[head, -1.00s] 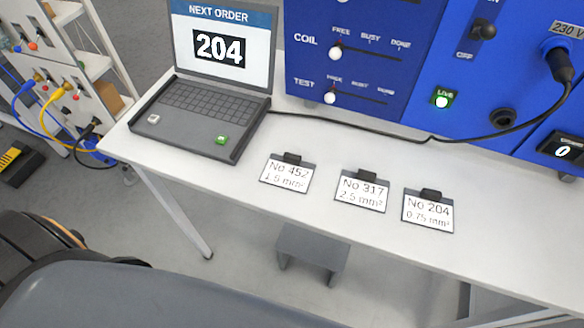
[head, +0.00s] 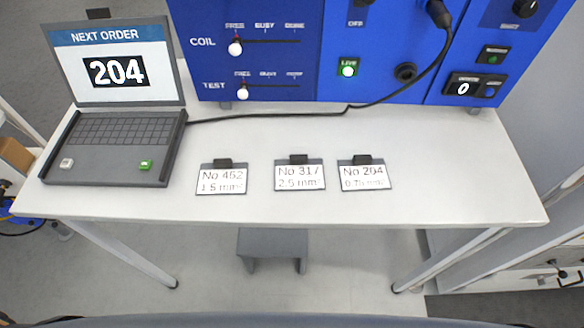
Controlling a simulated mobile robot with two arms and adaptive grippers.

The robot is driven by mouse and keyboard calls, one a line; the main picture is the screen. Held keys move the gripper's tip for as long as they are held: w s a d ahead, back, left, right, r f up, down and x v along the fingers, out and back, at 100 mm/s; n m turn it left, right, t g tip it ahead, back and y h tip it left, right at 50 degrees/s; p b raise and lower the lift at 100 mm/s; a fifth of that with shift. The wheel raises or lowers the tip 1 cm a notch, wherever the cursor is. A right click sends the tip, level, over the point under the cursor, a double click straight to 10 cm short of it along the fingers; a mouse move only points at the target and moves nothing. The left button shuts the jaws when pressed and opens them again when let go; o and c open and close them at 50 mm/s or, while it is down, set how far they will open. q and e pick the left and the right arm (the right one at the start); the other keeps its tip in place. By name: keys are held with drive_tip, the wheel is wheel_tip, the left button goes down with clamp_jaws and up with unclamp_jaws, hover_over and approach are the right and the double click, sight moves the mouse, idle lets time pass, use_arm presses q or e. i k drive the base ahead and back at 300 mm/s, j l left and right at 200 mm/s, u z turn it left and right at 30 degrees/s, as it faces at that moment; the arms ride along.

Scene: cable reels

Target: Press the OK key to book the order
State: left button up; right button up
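A dark laptop (head: 123,130) stands open at the left end of the white table. Its screen (head: 115,68) reads "NEXT ORDER 204". A small green key (head: 146,165) sits at the front right of its keyboard deck, and a light grey key (head: 67,163) at the front left. Any lettering on the keys is too small to read. Neither of my grippers shows in the head view.
Three clipped cards, No 452 (head: 222,180), No 317 (head: 299,176) and No 204 (head: 364,175), lie along the white table (head: 440,190). A blue panel (head: 290,60) stands behind, with a black cable running to the laptop. A grey stool (head: 272,245) is underneath.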

sight(145, 165)
drive_tip(key=u, duration=1.35)
